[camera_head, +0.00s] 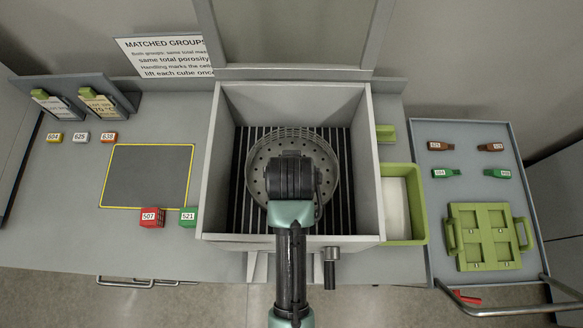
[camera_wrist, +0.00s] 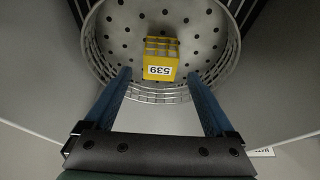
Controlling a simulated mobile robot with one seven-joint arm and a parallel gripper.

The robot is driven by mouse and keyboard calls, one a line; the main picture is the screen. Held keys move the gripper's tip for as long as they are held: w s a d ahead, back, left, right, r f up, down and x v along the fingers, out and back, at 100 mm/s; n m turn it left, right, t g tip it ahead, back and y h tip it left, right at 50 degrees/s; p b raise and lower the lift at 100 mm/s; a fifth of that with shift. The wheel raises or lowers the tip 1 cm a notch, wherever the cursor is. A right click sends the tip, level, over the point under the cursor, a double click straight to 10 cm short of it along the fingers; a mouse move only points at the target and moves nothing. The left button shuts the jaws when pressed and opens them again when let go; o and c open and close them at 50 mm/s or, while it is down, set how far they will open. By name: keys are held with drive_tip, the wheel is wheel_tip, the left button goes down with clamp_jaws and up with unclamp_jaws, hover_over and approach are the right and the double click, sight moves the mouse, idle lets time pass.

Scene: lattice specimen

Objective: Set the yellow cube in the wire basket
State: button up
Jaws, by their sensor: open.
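The yellow cube (camera_wrist: 160,59), with a white label reading 539, sits inside the round wire basket (camera_wrist: 99,62) on its perforated floor in the wrist view. My gripper (camera_wrist: 165,82) is over the basket with its two blue fingers apart, one on each side below the cube in the picture. Nothing is between the fingertips. In the head view the basket (camera_head: 332,165) stands on a slatted floor inside a grey open box. My gripper (camera_head: 291,170) hides the basket's middle there, and the cube is hidden.
The grey box walls (camera_head: 364,160) surround the basket. A red block (camera_head: 152,217) and a green block (camera_head: 188,216) lie left of the box, by a yellow-edged dark mat (camera_head: 147,177). A green bin (camera_head: 416,205) and a cart with a green tray (camera_head: 485,237) stand right.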

drive_tip(key=v, duration=0.6)
drive_tip(key=shift+r, duration=0.25)
drive_tip(key=w+r+t, duration=0.5)
drive_tip(key=w+r, duration=0.2)
drive_tip(key=r, duration=0.6)
drive_tip(key=w+r+t, duration=0.5)
drive_tip(key=w+r, duration=0.2)
drive_tip(key=r, duration=0.5)
wheel_tip(320, 180, up, 17)
drive_tip(key=s+t, duration=0.1)
drive_tip(key=t, duration=0.5)
drive_tip(key=s+r+t, duration=0.3)
drive_tip(key=s+r, duration=0.2)
drive_tip(key=r, duration=0.3)
drive_tip(key=s+r+t, duration=0.3)
drive_tip(key=s+r, duration=0.2)
drive_tip(key=r, duration=0.4)
drive_tip(key=shift+d+r+t, duration=0.25)
drive_tip(key=shift+d+t, duration=0.05)
drive_tip(key=shift+t, duration=0.1)
